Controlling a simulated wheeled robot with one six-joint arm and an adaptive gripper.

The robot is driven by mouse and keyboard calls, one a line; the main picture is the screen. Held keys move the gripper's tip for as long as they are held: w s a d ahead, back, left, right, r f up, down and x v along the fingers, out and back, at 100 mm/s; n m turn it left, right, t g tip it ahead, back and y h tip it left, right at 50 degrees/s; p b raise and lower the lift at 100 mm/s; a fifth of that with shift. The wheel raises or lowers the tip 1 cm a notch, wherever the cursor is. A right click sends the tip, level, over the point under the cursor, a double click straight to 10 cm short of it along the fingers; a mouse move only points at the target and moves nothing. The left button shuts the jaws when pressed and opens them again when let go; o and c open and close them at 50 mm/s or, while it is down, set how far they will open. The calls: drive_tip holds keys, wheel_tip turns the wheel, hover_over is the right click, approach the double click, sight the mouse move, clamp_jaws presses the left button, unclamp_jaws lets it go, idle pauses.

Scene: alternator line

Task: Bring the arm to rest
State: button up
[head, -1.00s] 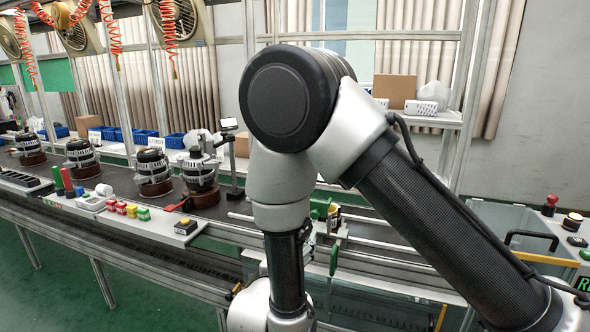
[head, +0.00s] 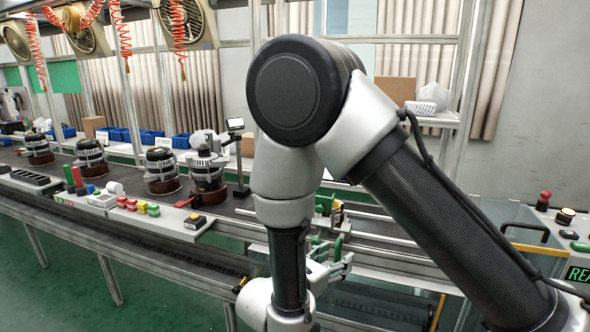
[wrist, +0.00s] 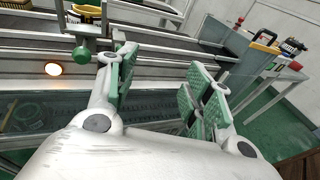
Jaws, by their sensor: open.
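My gripper (wrist: 160,92) is open in the wrist view, with green pads on both fingers and nothing between them. In the head view its fingers (head: 330,262) show partly behind my forearm, in front of the conveyor's near edge. My arm is bent, with its elbow high in the middle of the head view. The gripper appears apart from the line.
Several alternators (head: 207,170) stand on the dark conveyor at left. Coloured blocks (head: 139,206) and a button box (head: 195,222) line its front rail. A glass-sided station with a control panel (head: 570,225) is at right. Green floor (head: 75,290) is clear in front.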

drive_tip(key=s+d+r+m+g+y, duration=0.2)
drive_tip(key=s+d+r+m+g, duration=0.25)
drive_tip(key=d+m+g, duration=0.35)
drive_tip(key=s+d+r+m+g+y, duration=0.1)
drive_tip(key=s+d+r+m+g, duration=0.2)
drive_tip(key=s+d+m+g, duration=0.4)
drive_tip(key=s+d+r+m+t+y, duration=0.3)
drive_tip(key=d+r+m, duration=0.3)
drive_tip(key=s+d+r+m+t+y, duration=0.4)
drive_tip(key=d+r+m, duration=0.2)
drive_tip(key=r, duration=0.1)
drive_tip(key=shift+s+r+m+y, duration=0.2)
drive_tip(key=shift+s+m+y, duration=0.1)
drive_tip(key=shift+m, duration=0.1)
drive_tip(key=shift+c, duration=0.2)
